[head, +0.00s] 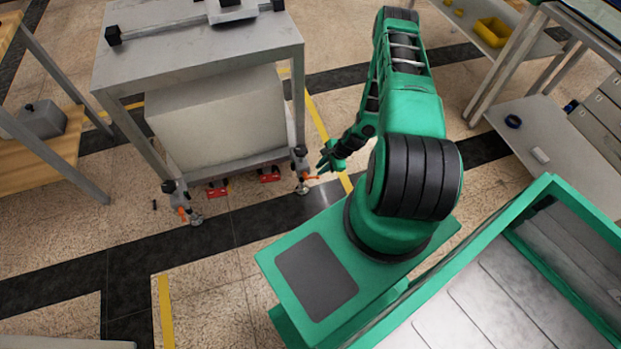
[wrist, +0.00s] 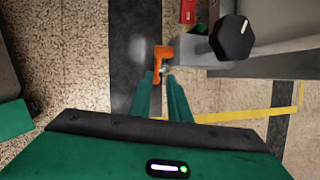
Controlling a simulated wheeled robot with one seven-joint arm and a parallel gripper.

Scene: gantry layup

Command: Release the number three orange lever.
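An orange lever (head: 311,177) sits at the foot of the cart's near right leg. It also shows in the wrist view (wrist: 163,58), beside a black knob. My gripper (head: 325,163) is close to this lever, at its right. In the wrist view my gripper's two green fingers (wrist: 162,77) are a little apart, with the lever's lower end at the gap between their tips. I cannot tell whether they touch it. A second orange lever (head: 183,214) is at the near left leg. No number is readable on either lever.
The grey cart (head: 205,55) carries a large pale box (head: 220,115) on its lower level. Red blocks (head: 268,174) lie on the floor beneath its near edge. A wooden bench (head: 45,150) stands left. Shelving (head: 550,140) is at right. The floor in front of the cart is mostly clear.

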